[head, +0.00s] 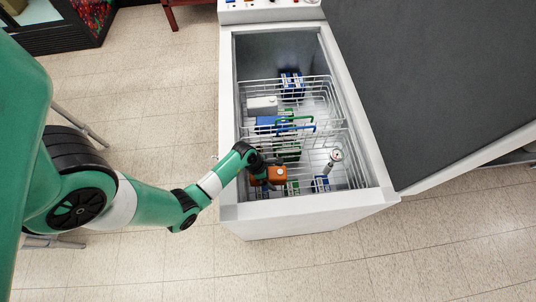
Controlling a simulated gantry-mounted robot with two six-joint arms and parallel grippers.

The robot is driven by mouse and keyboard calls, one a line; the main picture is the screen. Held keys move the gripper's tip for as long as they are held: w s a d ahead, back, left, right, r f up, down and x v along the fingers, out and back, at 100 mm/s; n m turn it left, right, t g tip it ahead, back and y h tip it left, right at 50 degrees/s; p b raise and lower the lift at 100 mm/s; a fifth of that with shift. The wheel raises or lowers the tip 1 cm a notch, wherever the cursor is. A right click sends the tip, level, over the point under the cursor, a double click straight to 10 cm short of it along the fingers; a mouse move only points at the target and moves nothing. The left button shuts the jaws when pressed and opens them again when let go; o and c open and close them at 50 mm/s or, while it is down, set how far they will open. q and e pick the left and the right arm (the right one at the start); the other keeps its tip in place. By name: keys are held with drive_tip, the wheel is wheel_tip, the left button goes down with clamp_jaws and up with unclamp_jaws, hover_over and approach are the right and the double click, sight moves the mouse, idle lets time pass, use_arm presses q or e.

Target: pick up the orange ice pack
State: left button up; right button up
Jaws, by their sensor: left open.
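The orange ice pack (277,175) lies in the near left part of the white chest's wire basket. My left arm reaches in over the chest's left wall. My left gripper (268,168) is at the orange pack, just over its upper left part. It is open. The arm's end hides part of the pack, and I cannot tell whether the fingers touch it. My right gripper is not in view.
The white chest (310,215) has raised walls around wire baskets (335,115). Inside are a blue pack (266,124), a white box (262,104), dark blue boxes (291,84), green items (288,152) and an upright white-and-red-topped item (335,156). A dark lid or panel stands to the right.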

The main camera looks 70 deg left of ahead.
sight(272, 172)
use_arm(q)
clamp_jaws()
drive_tip(key=shift+r, duration=0.1)
idle(0.4)
drive_tip(key=shift+r, duration=0.1)
wheel_tip(272, 172, up, 18)
drive_tip(key=p, duration=0.9)
